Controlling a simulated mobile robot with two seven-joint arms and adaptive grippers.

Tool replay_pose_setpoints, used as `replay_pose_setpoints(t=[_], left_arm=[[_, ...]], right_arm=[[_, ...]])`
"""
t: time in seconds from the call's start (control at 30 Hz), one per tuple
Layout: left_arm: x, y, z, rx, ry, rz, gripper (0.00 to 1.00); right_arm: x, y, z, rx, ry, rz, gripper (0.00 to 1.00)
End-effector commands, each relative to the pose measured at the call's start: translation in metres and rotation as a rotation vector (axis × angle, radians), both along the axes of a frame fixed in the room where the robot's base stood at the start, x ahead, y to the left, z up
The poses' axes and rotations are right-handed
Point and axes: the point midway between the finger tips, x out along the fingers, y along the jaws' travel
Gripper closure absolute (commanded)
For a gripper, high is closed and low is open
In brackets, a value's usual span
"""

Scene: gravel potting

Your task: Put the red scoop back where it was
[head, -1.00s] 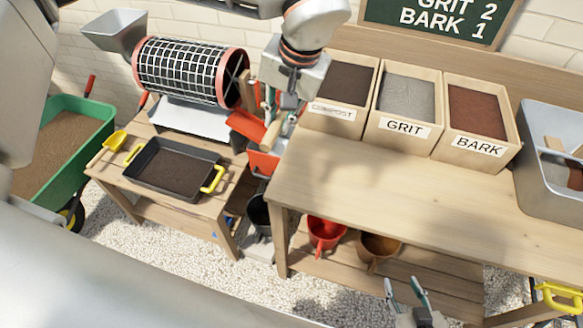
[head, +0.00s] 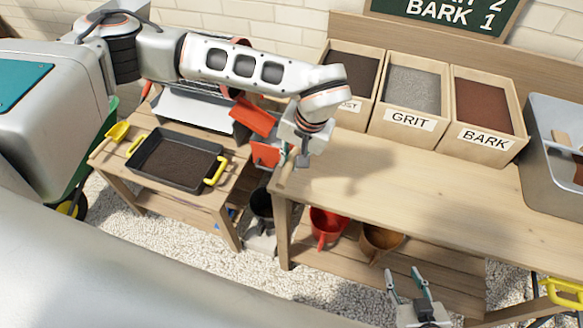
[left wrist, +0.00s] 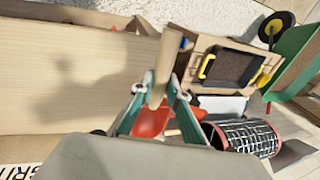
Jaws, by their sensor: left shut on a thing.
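My left gripper (head: 302,160) is over the left end of the potting bench, beside the low table. In the left wrist view the left gripper (left wrist: 158,92) is shut on a pale wooden handle, which I take as the handle of the red scoop (left wrist: 150,118); red shows just behind the fingers. How handle and red part join is hidden. In the head view, the handle is hidden by the gripper; red pieces (head: 252,118) show left of it, and I cannot tell whether they belong to the scoop. My right gripper (head: 404,276) is open and empty at the bench's front.
Compost, grit (head: 412,90) and bark (head: 483,105) boxes stand along the bench back. A steel tub (head: 550,150) is at right. A black tray (head: 172,165) and yellow scoop (head: 117,131) are on the low table. Red (head: 326,228) and brown pots are below. The bench middle is clear.

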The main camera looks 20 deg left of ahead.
Motion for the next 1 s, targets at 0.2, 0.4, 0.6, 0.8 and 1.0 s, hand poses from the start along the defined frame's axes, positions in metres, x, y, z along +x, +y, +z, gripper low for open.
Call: replay_pose_setpoints(t=[0.2,0.4,0.6,0.8,1.0], left_arm=[[-0.001,-0.001,-0.027,-0.002,0.002,0.001,1.00],[0.001,0.000,-0.038,-0.001,-0.002,-0.001,1.00],[0.001,0.000,-0.038,-0.001,-0.002,-0.001,1.00],[0.000,0.000,-0.041,0.000,0.000,0.000,0.68],[0.000,0.000,-0.040,0.000,0.000,0.000,0.68]], right_arm=[[0.000,0.000,0.002,0.001,-0.001,-0.002,0.60],[0.001,0.000,0.004,0.003,-0.005,-0.001,0.60],[0.002,0.001,0.005,0.003,-0.008,-0.002,0.60],[0.002,0.001,0.004,0.003,-0.008,-0.002,0.60],[0.002,0.001,0.004,0.003,-0.007,-0.002,0.60]])
